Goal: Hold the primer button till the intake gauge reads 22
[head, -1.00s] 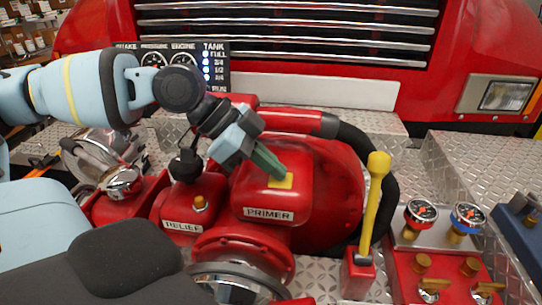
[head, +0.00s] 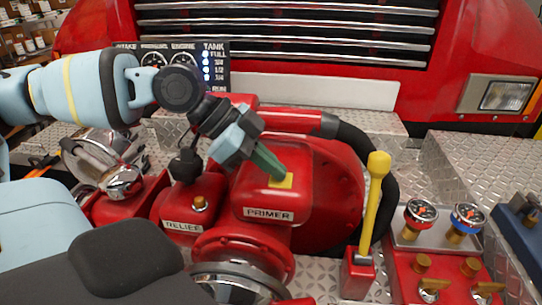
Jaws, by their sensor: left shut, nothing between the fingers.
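The red primer housing (head: 302,165) stands mid-view, with a white PRIMER label on its front. The yellow primer button (head: 284,182) is on its top. My left gripper (head: 278,174) is shut and empty, with its green fingertips at the button and partly covering it; they appear to touch it, but how far the button is pressed I cannot tell. The gauge panel (head: 215,88) stands behind, its left part hidden by my left arm. The INTAKE lettering is partly covered and the intake gauge's needle cannot be read. My right gripper is not in view.
A yellow-handled lever (head: 374,205) stands to the right, before a black hose. Two small gauges (head: 421,213) sit on a red manifold at far right. Diamond-plate deck (head: 455,165) lies bare behind them.

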